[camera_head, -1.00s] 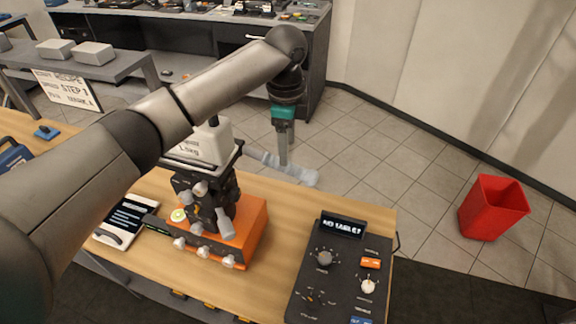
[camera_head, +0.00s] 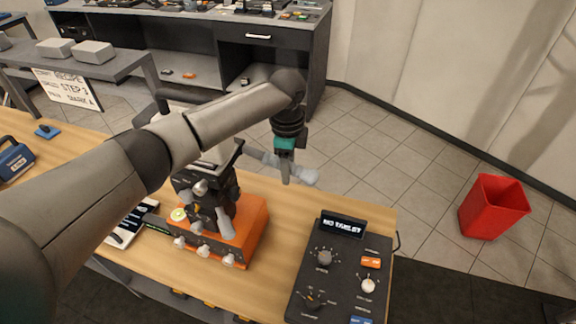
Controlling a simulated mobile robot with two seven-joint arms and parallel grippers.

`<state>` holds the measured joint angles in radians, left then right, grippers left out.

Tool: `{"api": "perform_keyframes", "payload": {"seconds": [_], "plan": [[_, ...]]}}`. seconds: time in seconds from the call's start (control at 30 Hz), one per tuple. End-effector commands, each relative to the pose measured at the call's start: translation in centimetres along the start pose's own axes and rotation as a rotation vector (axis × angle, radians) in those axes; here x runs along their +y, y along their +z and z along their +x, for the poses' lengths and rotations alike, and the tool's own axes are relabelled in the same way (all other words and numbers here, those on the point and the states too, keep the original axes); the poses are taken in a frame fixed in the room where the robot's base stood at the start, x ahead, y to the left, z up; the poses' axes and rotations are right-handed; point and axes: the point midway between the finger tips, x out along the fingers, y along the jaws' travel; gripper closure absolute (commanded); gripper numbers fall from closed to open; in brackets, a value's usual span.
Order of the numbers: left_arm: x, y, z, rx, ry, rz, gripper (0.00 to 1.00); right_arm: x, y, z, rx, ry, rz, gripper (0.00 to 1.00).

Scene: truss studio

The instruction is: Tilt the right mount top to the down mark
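The black mount (camera_head: 186,181) stands on an orange base (camera_head: 252,232) on the wooden table, with grey knobs on its sides. A pale grey handle bar (camera_head: 306,177) sticks out from the mount's top to the right, past the table's far edge. My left gripper (camera_head: 286,176) points down at this bar, its fingers overlapping it in the picture. Whether they touch it, and how far apart they are, I cannot tell. My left arm hides much of the mount's top and the white block on it. No down mark can be made out. My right gripper is not in view.
A black control panel (camera_head: 340,270) with a lit display stands on the table to the right. A tablet (camera_head: 118,222) lies left of the base, partly behind my arm. A red bin (camera_head: 492,207) stands on the floor at far right.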

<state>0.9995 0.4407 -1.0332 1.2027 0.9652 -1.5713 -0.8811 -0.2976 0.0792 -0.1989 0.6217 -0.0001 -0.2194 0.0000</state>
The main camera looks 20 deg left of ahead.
Motion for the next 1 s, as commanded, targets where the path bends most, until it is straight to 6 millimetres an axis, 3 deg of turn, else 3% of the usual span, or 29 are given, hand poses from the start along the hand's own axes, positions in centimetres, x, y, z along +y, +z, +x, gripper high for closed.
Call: {"api": "perform_keyframes", "payload": {"seconds": [0.07, 0.4, 1.0], "plan": [[-0.01, -0.02, -0.03, 0.0, 0.0, 0.0, 0.61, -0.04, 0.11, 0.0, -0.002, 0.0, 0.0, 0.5], [-0.01, -0.01, -0.05, 0.0, 0.0, 0.0, 0.99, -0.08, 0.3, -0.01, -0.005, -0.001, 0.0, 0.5], [-0.01, 0.0, -0.06, 0.0, 0.0, -0.001, 1.0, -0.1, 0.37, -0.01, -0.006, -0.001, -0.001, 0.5]]}}
